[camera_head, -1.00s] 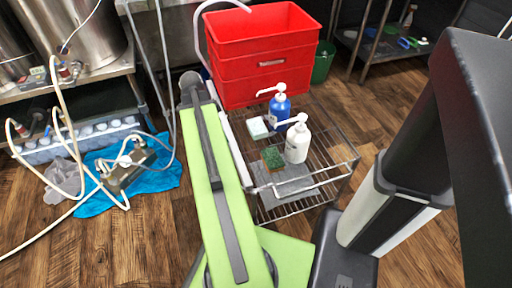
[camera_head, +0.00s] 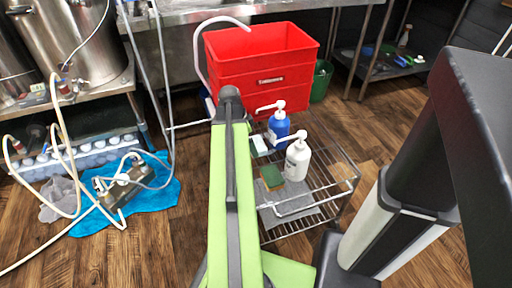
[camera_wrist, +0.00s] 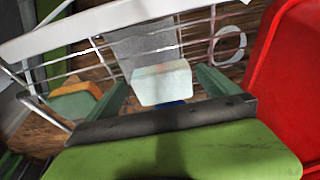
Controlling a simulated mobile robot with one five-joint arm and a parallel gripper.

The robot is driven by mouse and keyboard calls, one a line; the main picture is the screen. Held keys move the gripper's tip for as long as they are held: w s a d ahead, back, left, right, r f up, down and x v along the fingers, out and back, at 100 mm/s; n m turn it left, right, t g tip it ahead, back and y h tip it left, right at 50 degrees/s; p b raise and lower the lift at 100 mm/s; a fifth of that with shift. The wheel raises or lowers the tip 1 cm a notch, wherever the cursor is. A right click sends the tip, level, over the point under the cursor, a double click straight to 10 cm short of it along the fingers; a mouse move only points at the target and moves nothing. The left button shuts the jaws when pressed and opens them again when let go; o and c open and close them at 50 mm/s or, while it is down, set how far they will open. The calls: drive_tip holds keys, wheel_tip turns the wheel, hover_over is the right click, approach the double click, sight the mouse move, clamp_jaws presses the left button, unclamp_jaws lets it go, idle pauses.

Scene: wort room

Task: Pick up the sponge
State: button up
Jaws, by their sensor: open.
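The sponge (camera_head: 272,177), green on top with a yellow-brown side, lies on the wire rack cart in the head view, just left of the white pump bottle. In the wrist view a green and orange block (camera_wrist: 76,104), likely the same sponge, sits at the left, outside my gripper's fingers. My gripper (camera_wrist: 161,76) is open, its two greenish fingers spread. A pale block (camera_wrist: 160,82) shows in the gap between them; I cannot tell how far beyond the tips it is. In the head view my arm hides the gripper.
The cart (camera_head: 345,186) also carries a white pump bottle (camera_head: 297,160), a blue pump bottle (camera_head: 279,127) and a grey cloth (camera_head: 290,205). A red bin (camera_head: 262,75) stands behind; it fills the wrist view's right side. Hoses and a blue cloth (camera_head: 160,190) lie left.

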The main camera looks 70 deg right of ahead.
sight(256, 143)
drive_tip(key=shift+s+d+f+b, duration=0.25)
drive_tip(key=shift+s+d, duration=0.2)
drive_tip(key=shift+s, duration=0.1)
drive_tip(key=shift+s+d+f+b, duration=0.25)
drive_tip(key=shift+s+d, duration=0.15)
drive_tip(key=shift+s, duration=0.1)
drive_tip(key=shift+f, duration=0.2)
drive_tip(key=shift+r, duration=0.1)
drive_tip(key=shift+c, duration=0.4)
drive_tip(key=c, duration=1.1)
drive_tip(key=shift+o, duration=0.2)
drive_tip(key=shift+r, duration=0.1)
